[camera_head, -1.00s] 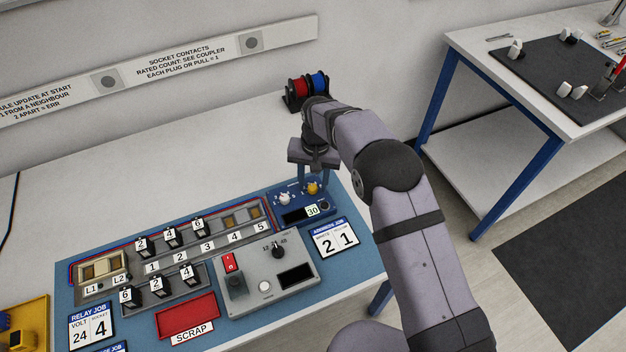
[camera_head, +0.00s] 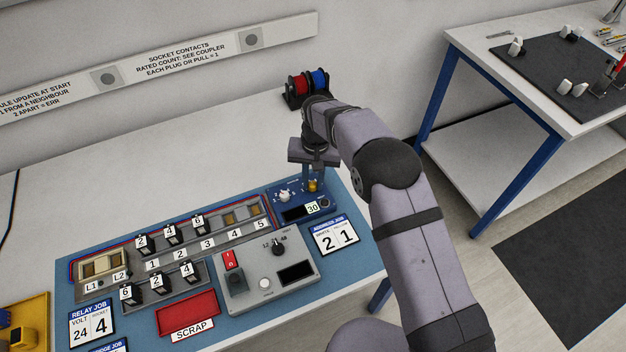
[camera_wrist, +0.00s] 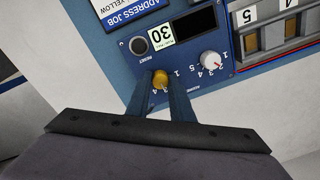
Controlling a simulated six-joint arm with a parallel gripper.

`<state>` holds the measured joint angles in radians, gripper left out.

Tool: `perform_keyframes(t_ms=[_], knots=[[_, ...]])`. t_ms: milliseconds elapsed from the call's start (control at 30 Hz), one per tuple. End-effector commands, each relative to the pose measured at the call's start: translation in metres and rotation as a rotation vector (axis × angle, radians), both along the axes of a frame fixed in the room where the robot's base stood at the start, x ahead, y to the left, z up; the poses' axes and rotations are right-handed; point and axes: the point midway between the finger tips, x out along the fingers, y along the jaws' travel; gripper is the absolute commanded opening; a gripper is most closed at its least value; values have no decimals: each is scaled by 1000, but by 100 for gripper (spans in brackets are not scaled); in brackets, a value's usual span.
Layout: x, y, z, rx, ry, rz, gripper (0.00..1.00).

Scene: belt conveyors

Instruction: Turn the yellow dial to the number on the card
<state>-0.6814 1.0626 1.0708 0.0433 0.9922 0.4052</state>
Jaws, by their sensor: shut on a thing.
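The yellow dial (camera_head: 313,186) is on the blue panel at the right end of the bench mat. It also shows in the wrist view (camera_wrist: 160,78), with printed numbers around it, some hidden by my fingers. My gripper (camera_head: 313,183) is above the panel, pointing down. Its two fingers (camera_wrist: 161,84) are shut on the yellow dial, one on each side. Which number the dial points at I cannot tell. The address job card (camera_head: 334,236) reads 2 on the left and 1 on the right. In the wrist view, the word YELLOW shows on the card's half that bears the 1.
A white dial (camera_head: 284,196) sits close beside the yellow one. The panel also has a dark display (camera_wrist: 195,22), a 30 label (camera_wrist: 160,36) and a reset button (camera_wrist: 138,45). A grey box with a black knob (camera_head: 278,248) and the relay rack are nearby.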

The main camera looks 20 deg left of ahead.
Motion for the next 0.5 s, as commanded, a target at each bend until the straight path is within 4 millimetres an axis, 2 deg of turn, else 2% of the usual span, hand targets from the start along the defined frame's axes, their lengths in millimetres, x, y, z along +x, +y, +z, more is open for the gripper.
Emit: perform_keyframes(t_ms=[267, 500], knots=[[1, 0, -1, 2, 0, 176, 0], [1, 1, 0, 2, -1, 397, 0]])
